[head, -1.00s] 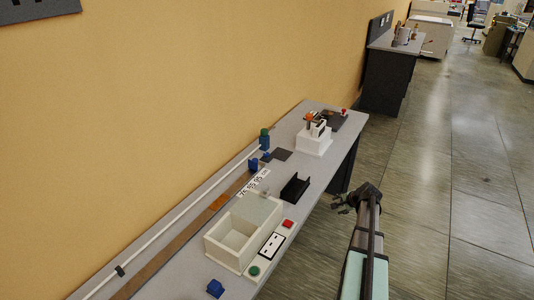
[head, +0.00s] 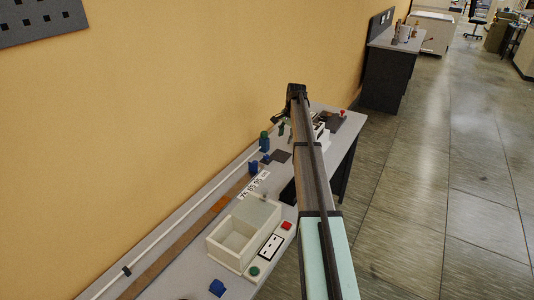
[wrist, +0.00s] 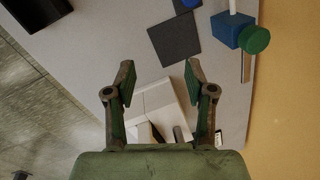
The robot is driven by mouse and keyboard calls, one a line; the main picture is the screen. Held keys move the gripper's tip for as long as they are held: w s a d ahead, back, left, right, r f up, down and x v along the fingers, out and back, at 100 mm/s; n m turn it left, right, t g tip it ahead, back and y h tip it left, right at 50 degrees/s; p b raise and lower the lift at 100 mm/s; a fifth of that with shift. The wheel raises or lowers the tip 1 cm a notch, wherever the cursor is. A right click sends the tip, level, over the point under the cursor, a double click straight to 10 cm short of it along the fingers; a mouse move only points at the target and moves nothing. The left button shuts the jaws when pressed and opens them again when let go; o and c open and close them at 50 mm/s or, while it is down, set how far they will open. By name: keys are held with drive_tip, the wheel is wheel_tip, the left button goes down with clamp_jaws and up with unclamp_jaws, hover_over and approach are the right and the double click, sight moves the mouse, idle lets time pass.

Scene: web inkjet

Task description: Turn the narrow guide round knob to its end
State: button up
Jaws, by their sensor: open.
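A green round knob (head: 264,135) sits on a blue block at the far end of the white rail along the wall. In the wrist view the green knob (wrist: 254,40) and its blue block (wrist: 230,30) are at the upper right, beyond my right finger. I cannot tell whether this is the knob named in the task. My gripper (wrist: 160,82) is open and empty, above the bench and a white block fixture (wrist: 160,103). In the head view my arm hides much of this fixture (head: 321,135), including the orange part on top seen earlier.
A dark square plate (wrist: 174,39) lies on the bench near the blue block. A white open box (head: 232,245), a red button (head: 286,225) and a green button (head: 254,271) are at the near end. A red knob (head: 343,113) stands at the far end. The floor to the right is clear.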

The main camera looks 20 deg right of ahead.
wheel_tip(320, 180, up, 6)
drive_tip(key=n+g+h, duration=0.1)
hover_over(266, 155)
wheel_tip(266, 155, down, 17)
drive_tip(key=p, duration=0.5)
drive_tip(key=shift+s+f, duration=0.1)
drive_tip(key=shift+f, duration=0.05)
clamp_jaws()
